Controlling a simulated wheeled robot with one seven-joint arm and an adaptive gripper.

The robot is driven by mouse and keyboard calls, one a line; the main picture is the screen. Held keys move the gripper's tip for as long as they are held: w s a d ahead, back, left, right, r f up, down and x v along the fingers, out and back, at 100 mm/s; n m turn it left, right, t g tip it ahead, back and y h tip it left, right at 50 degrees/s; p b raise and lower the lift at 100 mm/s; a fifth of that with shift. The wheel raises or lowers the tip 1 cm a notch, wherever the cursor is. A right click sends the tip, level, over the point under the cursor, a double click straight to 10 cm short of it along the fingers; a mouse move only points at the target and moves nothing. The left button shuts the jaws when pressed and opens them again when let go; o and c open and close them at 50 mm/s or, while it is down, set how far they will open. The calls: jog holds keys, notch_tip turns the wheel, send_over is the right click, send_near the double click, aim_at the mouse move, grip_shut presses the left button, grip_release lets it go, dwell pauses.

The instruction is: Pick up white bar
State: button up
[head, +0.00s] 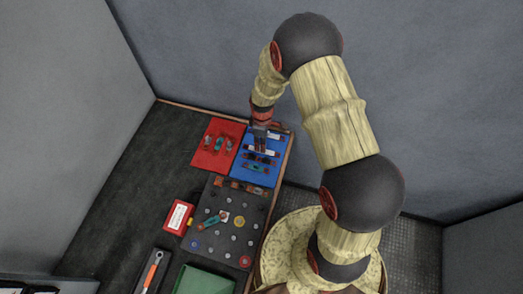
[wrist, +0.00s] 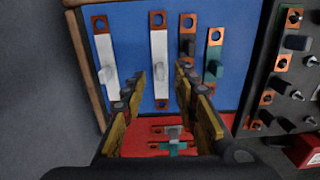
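Two white bars with copper ends lie on the blue mat (wrist: 133,32) in the wrist view. One white bar (wrist: 159,50) lies in line with the gap between my fingers, and the other white bar (wrist: 105,52) is to its left. Each has a grey post. My gripper (wrist: 160,80) is open, its fingertips on either side of the nearer part of the first bar. I cannot tell how high the tips are above the mat. In the head view my gripper (head: 261,146) hangs over the blue mat (head: 246,176) and partly hides the bars.
A black bar (wrist: 188,45) and a teal bar (wrist: 214,55) lie right of the white bars. The red mat (head: 203,160) holds several parts. A dark panel (head: 215,237) with posts adjoins the blue mat. A red box (head: 177,216) stands left of the panel.

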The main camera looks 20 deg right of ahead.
notch_tip(320, 180, down, 4)
jog(key=shift+w+a+f+b, duration=0.1)
jog(key=shift+a+b, duration=0.05)
jog(key=shift+b, duration=0.25)
jog(key=shift+c, duration=1.4)
grip_shut()
